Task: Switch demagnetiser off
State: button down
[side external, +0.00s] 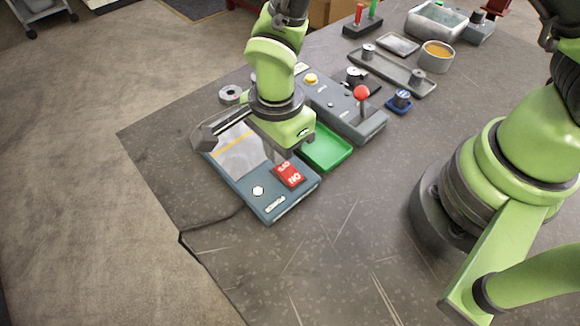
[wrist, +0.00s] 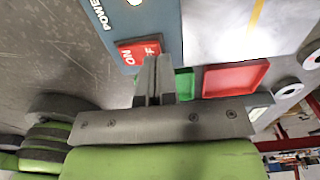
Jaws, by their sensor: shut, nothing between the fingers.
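The demagnetiser (side external: 240,182) is a blue-grey box with a pale plate crossed by a yellow line. Its red rocker switch (side external: 289,176) carries white ON and OFF lettering and sits at the near right corner. A pale, bright lamp (side external: 258,190) is beside the POWER label. In the wrist view the switch (wrist: 130,55) is just beyond my fingertips, its OFF end partly hidden by them. My gripper (wrist: 156,62) is shut and empty, over the OFF end of the switch; I cannot tell whether it touches. Which way the rocker is tipped is unclear.
A green tray (side external: 335,155) lies right beside the demagnetiser. Behind it is a grey control box (side external: 340,112) with a red-knobbed lever (side external: 362,93). A red tray (wrist: 235,79) shows in the wrist view. The table in front is clear except for a cable (side external: 212,222).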

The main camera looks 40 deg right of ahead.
jog(key=shift+f, duration=0.8)
jog(key=shift+r, duration=3.55)
jog(key=shift+r, duration=0.2)
jog(key=s+d+r+n+t+y, duration=0.15)
jog(key=d+r+n, duration=0.3)
jog(key=r, duration=0.45)
jog(key=s+d+r+n+t+y, duration=0.1)
jog(key=s+d+r+n+t, duration=0.25)
jog(key=d+r, duration=0.4)
jog(key=s+d+r+n+t, duration=0.1)
jog(key=s+r+n+t, duration=0.1)
jog(key=s+r+n, duration=0.2)
jog(key=shift+s+d+n, duration=0.4)
jog(key=shift+s+n, duration=0.6)
jog(key=shift+s, duration=0.4)
